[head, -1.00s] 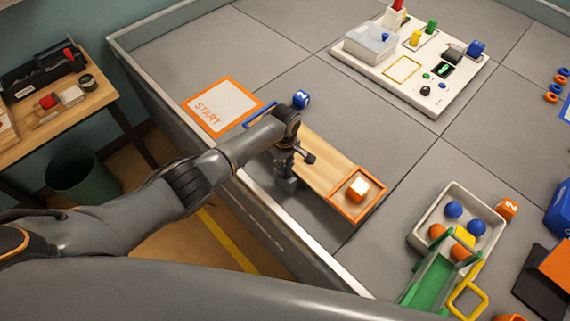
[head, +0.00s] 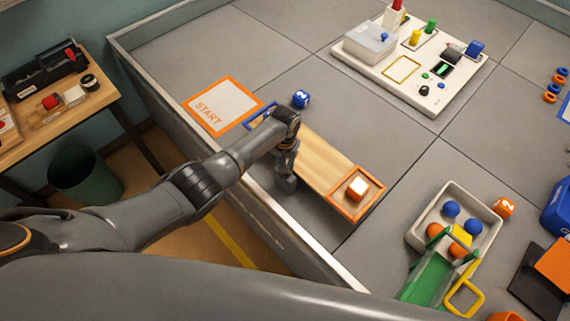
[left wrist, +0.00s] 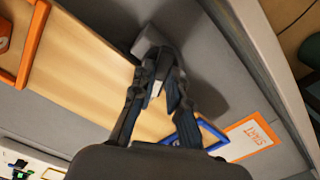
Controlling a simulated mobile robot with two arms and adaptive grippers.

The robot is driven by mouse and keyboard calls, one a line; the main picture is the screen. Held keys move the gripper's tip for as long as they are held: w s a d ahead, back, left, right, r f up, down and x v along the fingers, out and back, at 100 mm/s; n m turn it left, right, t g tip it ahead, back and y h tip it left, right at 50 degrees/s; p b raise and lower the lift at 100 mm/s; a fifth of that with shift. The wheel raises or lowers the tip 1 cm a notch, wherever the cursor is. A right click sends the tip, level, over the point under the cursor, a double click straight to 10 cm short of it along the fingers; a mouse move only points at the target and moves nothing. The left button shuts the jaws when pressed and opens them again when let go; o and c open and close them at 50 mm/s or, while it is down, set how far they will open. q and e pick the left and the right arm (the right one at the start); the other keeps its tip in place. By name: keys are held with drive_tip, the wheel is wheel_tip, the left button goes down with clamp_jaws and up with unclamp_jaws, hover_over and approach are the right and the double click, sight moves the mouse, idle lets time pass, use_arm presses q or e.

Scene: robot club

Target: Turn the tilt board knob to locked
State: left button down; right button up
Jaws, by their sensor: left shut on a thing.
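The tilt board (head: 322,163) is a wooden plank with an orange-framed end (head: 345,203) at lower right and a blue-framed end (head: 256,117) at upper left. It also shows in the left wrist view (left wrist: 82,70). A grey support block (left wrist: 152,38) stands at its near edge. My left gripper (head: 286,172) is at this edge, pointing down at the block. In the left wrist view its fingers (left wrist: 163,88) are closed around a small, pale-edged part, apparently the knob (left wrist: 156,89). The fingers hide most of it, so its setting cannot be read. My right gripper is out of view.
An orange-and-white cube (head: 357,188) sits in the orange end. The START mat (head: 222,105) is left, a white panel (head: 440,100) behind, a ball tray (head: 487,240) right. The pen wall (head: 245,215) runs beneath my arm.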

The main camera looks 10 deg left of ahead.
use_arm(q)
drive_tip(key=m, duration=0.5)
drive_tip(key=shift+m, duration=0.3)
idle(0.4)
drive_tip(key=c, duration=1.3)
unclamp_jaws()
drive_tip(key=shift+r, duration=0.15)
wheel_tip(320, 180, up, 12)
drive_tip(key=shift+f, duration=0.15)
